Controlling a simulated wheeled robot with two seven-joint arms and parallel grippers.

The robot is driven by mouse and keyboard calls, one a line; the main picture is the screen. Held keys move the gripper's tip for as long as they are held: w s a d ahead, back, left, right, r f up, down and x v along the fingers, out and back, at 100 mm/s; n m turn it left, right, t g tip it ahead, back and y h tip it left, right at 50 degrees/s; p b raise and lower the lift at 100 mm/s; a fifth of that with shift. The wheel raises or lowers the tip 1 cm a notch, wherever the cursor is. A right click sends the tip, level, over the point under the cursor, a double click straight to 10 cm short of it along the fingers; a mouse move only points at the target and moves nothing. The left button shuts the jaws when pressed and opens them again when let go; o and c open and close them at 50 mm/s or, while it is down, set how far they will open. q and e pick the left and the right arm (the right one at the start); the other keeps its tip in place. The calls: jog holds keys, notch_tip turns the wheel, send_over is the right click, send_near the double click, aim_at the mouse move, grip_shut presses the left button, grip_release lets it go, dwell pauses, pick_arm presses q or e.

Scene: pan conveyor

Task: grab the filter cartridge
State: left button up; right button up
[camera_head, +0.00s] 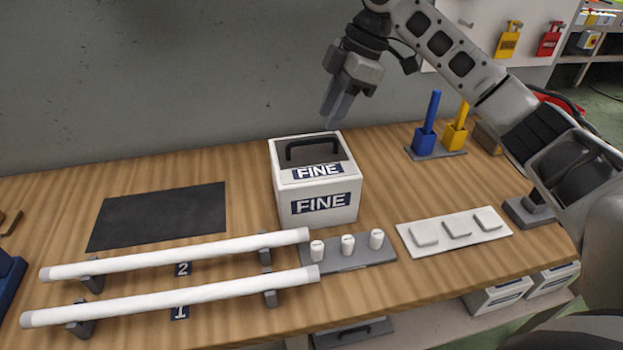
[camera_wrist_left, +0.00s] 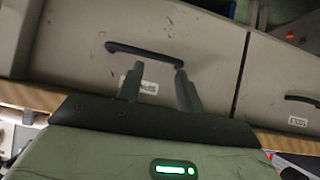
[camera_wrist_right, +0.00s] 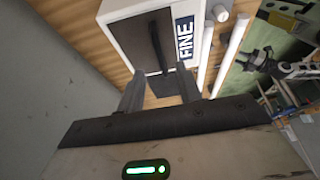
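A white box-shaped cartridge labelled FINE (camera_head: 316,202), with a black handle (camera_head: 313,147) across its recessed top, stands upright at the middle of the wooden table. In the right wrist view the cartridge (camera_wrist_right: 118,22) lies beyond the fingertips, its dark handle (camera_wrist_right: 156,45) roughly between them. My right gripper (camera_head: 336,112) is above and behind the cartridge, pointing down, apart from it. Its fingers stand apart and empty in the right wrist view (camera_wrist_right: 161,86). My left gripper is outside the head view. In the left wrist view (camera_wrist_left: 158,76) it is open and empty, facing a drawer front with a black handle.
Two white tubes (camera_head: 180,256) lie on grey holders at the front left. Small white cylinders on a grey plate (camera_head: 361,258) stand just in front of the cartridge. A white tray (camera_head: 478,237) is at right. A black mat (camera_head: 158,215) lies left; the wall (camera_head: 150,70) is behind.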

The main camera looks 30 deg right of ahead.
aim_at(312, 140)
jog(key=x, duration=0.3)
jog(key=a+x, duration=0.1)
jog(key=x, duration=0.3)
jog(key=shift+w+r, duration=0.1)
grip_shut()
jog(key=shift+r+p, duration=0.15)
jog(key=shift+p, duration=0.15)
dwell(1.0)
